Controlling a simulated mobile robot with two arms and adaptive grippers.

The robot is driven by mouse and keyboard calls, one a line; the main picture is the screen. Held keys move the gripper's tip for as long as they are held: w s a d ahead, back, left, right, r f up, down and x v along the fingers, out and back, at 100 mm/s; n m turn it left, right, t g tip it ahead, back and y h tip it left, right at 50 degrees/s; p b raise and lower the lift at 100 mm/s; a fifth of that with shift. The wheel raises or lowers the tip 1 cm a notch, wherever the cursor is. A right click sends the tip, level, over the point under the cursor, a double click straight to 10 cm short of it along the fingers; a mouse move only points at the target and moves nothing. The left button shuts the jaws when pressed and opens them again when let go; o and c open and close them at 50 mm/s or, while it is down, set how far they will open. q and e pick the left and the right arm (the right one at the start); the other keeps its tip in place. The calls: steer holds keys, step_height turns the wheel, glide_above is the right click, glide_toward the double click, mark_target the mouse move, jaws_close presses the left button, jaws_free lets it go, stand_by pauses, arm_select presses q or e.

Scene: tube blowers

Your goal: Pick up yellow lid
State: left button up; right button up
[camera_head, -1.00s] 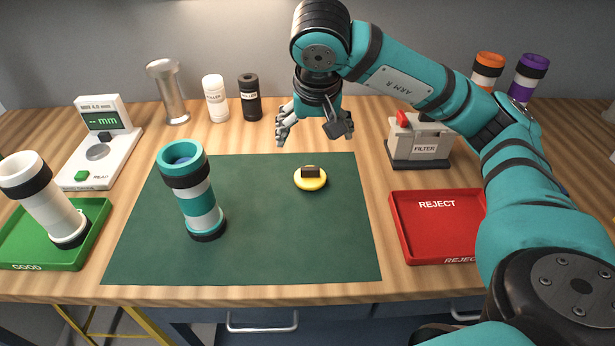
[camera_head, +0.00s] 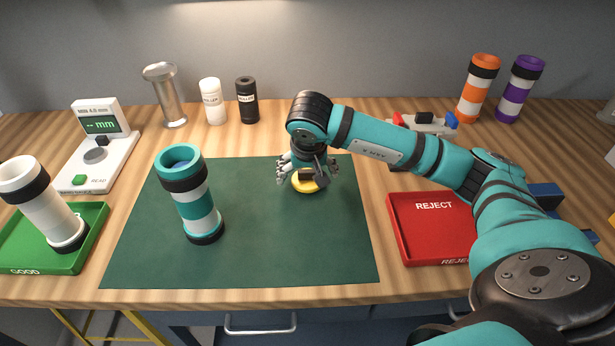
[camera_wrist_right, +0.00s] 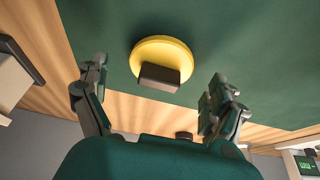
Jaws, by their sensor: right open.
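The yellow lid (camera_head: 304,186) is a round disc with a dark block-shaped handle on top. It lies on the green mat (camera_head: 270,250). In the right wrist view the lid (camera_wrist_right: 165,52) and its dark handle (camera_wrist_right: 159,78) show between and beyond the fingers. My right gripper (camera_head: 308,180) points down over the lid and partly hides it. In the right wrist view my right gripper (camera_wrist_right: 155,98) is open, with one finger on each side of the handle and clear gaps to both. My left gripper is not in view.
A teal and white tube (camera_head: 194,200) stands on the mat left of the lid. The red reject tray (camera_head: 398,225) is to the right. The green good tray (camera_head: 85,255) holds a white tube (camera_head: 45,205). The mat's front part is clear.

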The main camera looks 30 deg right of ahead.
steer(key=shift+x, duration=0.85)
steer(key=shift+r, duration=0.1)
steer(key=shift+c, duration=0.4)
steer(key=c, duration=1.1)
steer(key=shift+c, duration=0.3)
steer(key=shift+r, duration=0.15)
